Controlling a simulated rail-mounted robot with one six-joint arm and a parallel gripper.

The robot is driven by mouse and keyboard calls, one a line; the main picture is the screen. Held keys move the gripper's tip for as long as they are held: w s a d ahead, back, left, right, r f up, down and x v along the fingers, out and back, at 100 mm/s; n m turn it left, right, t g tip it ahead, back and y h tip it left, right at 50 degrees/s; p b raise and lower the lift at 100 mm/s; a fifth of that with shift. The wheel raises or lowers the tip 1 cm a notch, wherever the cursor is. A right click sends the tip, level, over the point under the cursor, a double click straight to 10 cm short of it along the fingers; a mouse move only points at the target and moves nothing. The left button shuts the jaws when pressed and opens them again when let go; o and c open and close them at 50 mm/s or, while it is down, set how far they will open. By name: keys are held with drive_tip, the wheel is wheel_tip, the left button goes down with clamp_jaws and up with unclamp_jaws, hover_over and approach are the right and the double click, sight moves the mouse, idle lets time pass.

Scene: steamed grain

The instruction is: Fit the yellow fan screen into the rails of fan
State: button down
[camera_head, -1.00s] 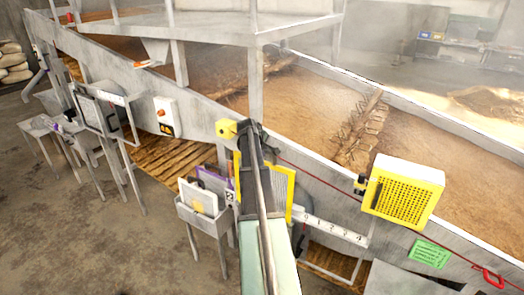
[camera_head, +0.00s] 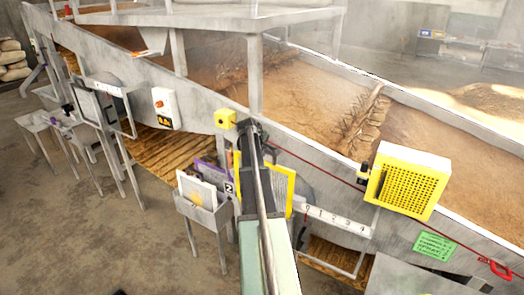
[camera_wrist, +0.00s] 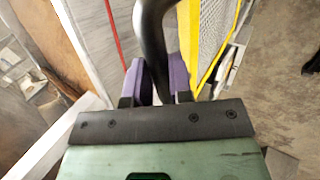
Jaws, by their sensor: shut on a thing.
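The yellow fan screen (camera_head: 284,185), a yellow frame around a grey mesh, stands upright beside the end of my arm, which hides part of it. In the wrist view its yellow edge and mesh (camera_wrist: 215,35) are at the top right. My gripper (camera_wrist: 161,78) has purple fingers shut around a dark curved handle that appears to belong to the screen. In the head view my gripper (camera_head: 250,135) is mostly hidden by my arm. A grey rounded housing (camera_head: 304,192), possibly the fan, shows partly behind the screen. Its rails cannot be made out.
A long metal trough (camera_head: 330,160) of grain runs behind. A grey bin (camera_head: 205,215) with several panels stands left of my arm. A numbered strip (camera_head: 337,220) and a yellow grille box (camera_head: 408,182) are to the right. Open floor (camera_head: 90,235) lies at left.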

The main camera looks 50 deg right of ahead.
drive_tip(key=shift+f+b, duration=1.2)
drive_tip(key=shift+f, duration=0.3)
drive_tip(key=shift+f+b, duration=1)
drive_tip(key=shift+b, duration=0.05)
drive_tip(key=shift+f+b, duration=2)
drive_tip(key=shift+b, duration=0.05)
drive_tip(key=shift+f, duration=0.1)
drive_tip(key=shift+f+b, duration=1.75)
drive_tip(key=shift+b, duration=0.1)
drive_tip(key=shift+f, duration=0.1)
